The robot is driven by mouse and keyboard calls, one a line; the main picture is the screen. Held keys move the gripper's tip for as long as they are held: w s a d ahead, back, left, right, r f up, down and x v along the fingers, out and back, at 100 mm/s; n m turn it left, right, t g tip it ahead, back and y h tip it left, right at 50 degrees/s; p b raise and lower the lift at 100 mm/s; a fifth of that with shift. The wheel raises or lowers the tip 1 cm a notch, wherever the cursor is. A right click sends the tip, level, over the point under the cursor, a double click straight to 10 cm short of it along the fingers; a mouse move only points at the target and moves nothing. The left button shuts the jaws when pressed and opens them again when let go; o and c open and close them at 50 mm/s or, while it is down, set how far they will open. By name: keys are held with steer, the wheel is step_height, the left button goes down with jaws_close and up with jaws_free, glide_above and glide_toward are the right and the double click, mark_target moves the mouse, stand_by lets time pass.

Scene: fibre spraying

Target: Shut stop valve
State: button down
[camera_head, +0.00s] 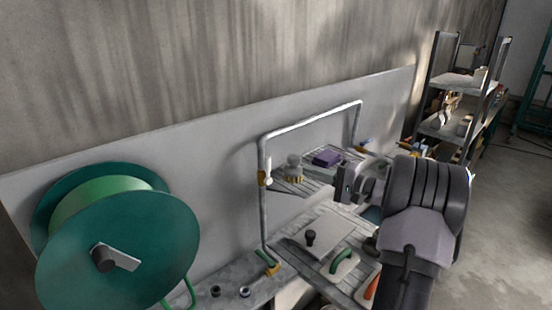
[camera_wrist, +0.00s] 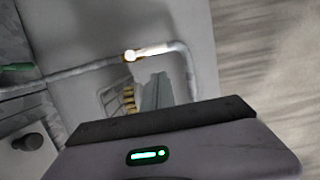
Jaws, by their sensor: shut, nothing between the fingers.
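A bent grey pipe (camera_head: 310,118) stands against the light backboard and also crosses the wrist view (camera_wrist: 80,72). A brass fitting with a pale piece (camera_head: 262,178) sits on its left leg; it looks bright in the wrist view (camera_wrist: 130,55). A brass valve-like fitting with a green part (camera_head: 270,267) is at the foot of that leg. A blue-handled brass fitting (camera_head: 363,147) is near the right leg. Which one is the stop valve, and its lever position, I cannot tell. My gripper (camera_head: 343,184) is shut and empty, right of the pipe's left leg; its fingers show in the wrist view (camera_wrist: 155,92).
A green hose reel (camera_head: 120,250) stands at the left. A slatted bench (camera_head: 345,235) below my gripper carries a white plate with a black knob (camera_head: 311,238), and green- and orange-handled tools. A shelf rack (camera_head: 460,95) is at the back right. Floor (camera_head: 510,230) is clear at the right.

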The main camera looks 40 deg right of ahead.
mark_target(268, 171)
steer(key=x, duration=1)
steer(key=shift+a, duration=0.15)
